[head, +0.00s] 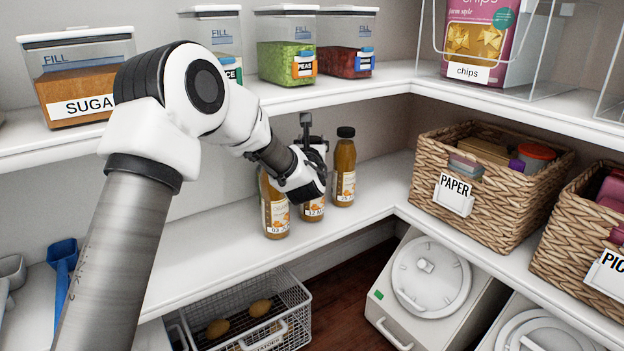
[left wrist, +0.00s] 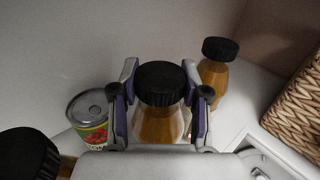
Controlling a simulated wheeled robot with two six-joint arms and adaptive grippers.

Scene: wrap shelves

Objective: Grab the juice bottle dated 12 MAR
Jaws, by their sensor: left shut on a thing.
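Three orange juice bottles with black caps stand in a row on the middle shelf. The middle bottle (head: 313,213) has a label that begins with 12; the rest of its date is hard to read. My left gripper (head: 308,172) is shut around this bottle below its cap, which also shows between the fingers in the left wrist view (left wrist: 160,85). The bottle is upright; its top is mostly hidden by the gripper in the head view. The left bottle (head: 275,215) reads 03. The right bottle (head: 345,170) has a label too small to read. My right gripper is out of view.
A can (left wrist: 90,112) stands behind the bottles. Baskets marked PAPER (head: 500,205) and PIC (head: 590,240) are to the right. The upper shelf (head: 300,93) with containers is just above. A wire basket (head: 250,318) lies below.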

